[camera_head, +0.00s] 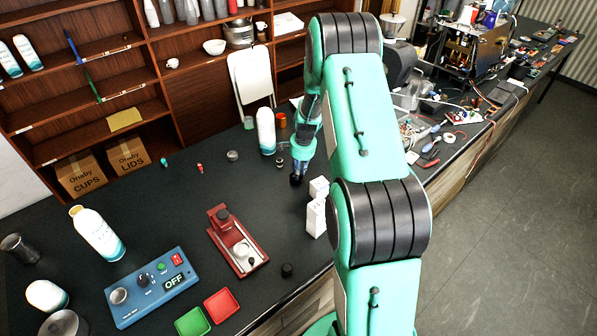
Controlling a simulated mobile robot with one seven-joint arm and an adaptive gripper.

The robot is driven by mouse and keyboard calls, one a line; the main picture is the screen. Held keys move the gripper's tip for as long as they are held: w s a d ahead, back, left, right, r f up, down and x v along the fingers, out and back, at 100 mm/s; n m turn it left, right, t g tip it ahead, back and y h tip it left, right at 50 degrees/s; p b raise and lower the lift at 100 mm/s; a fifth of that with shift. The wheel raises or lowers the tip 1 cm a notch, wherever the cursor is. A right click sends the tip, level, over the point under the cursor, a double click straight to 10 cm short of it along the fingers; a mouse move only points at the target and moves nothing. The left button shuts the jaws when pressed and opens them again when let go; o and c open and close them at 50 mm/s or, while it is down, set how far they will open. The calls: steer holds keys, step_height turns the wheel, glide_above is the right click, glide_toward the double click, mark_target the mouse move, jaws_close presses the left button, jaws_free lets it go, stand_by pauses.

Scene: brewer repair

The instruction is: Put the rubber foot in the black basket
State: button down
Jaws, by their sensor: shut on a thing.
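My gripper (297,178) is small and dark at the end of my green arm, low over the black counter, right of the middle. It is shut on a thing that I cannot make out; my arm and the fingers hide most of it. A short black cylinder (287,270) stands on the counter near the front edge, right of the red press; I cannot tell whether it is the rubber foot. I cannot make out a black basket in this view.
A white bottle (266,131) stands behind my gripper, and white blocks (316,214) stand in front of it. A red press (237,243), a blue control box (147,287) and red (221,305) and green (192,322) trays lie at front left. Electronics clutter the right. The left-middle counter is mostly clear.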

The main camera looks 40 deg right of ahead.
steer(key=c, duration=1.5)
jaws_free()
steer(key=shift+f, duration=0.15)
steer(key=shift+r, duration=0.9)
steer(key=r, duration=0.3)
steer(key=s+r, duration=0.1)
steer(key=r, duration=0.7)
steer(key=shift+s, duration=0.4)
